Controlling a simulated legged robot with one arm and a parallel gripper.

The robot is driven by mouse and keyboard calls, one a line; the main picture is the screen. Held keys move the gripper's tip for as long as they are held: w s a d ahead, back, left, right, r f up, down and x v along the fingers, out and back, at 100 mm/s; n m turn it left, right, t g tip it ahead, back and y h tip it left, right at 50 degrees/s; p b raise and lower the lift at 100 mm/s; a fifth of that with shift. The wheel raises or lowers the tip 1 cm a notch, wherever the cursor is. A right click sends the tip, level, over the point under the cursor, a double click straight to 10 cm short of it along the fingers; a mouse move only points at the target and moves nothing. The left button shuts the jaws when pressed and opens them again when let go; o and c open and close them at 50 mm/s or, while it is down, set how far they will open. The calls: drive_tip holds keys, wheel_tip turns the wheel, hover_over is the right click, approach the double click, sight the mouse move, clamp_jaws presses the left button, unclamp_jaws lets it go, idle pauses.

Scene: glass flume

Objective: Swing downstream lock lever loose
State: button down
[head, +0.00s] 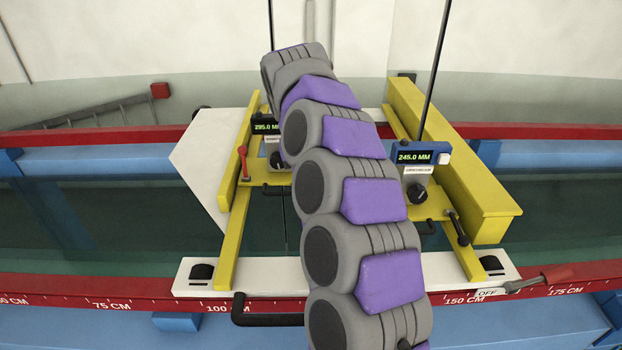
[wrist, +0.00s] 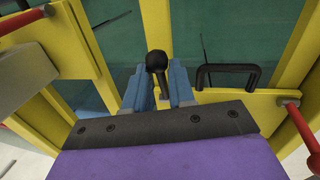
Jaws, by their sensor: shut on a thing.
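My gripper (wrist: 158,92) shows in the wrist view with its two blue fingers shut on a black ball-ended lever (wrist: 156,62). The ball stands up between the fingertips, and a short black stem runs down from it. In the head view my arm hides the gripper and this lever. A red-handled lever (head: 242,160) stands upright on the left yellow frame. Another black lever (head: 458,228) leans on the right yellow frame. I cannot tell from any label which lever is the downstream lock.
A black loop handle (wrist: 228,76) is just right of the fingers. Red-handled rods (wrist: 302,128) flank the gripper. In the head view, two gauges, the right one (head: 414,157) reading 245.0 MM, sit on the frames. A red-tipped lever (head: 540,279) beside an OFF label lies lower right.

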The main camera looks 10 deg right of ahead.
drive_tip(key=c, duration=0.9)
unclamp_jaws()
drive_tip(key=shift+a, duration=0.15)
drive_tip(key=shift+c, duration=0.2)
drive_tip(key=shift+w+r, duration=0.1)
drive_tip(key=shift+r, duration=1.05)
drive_tip(key=s+r+b, duration=0.2)
drive_tip(key=s+b, duration=0.2)
drive_tip(key=s, duration=1.2)
drive_tip(key=shift+r+b, duration=0.3)
drive_tip(key=shift+b, duration=0.05)
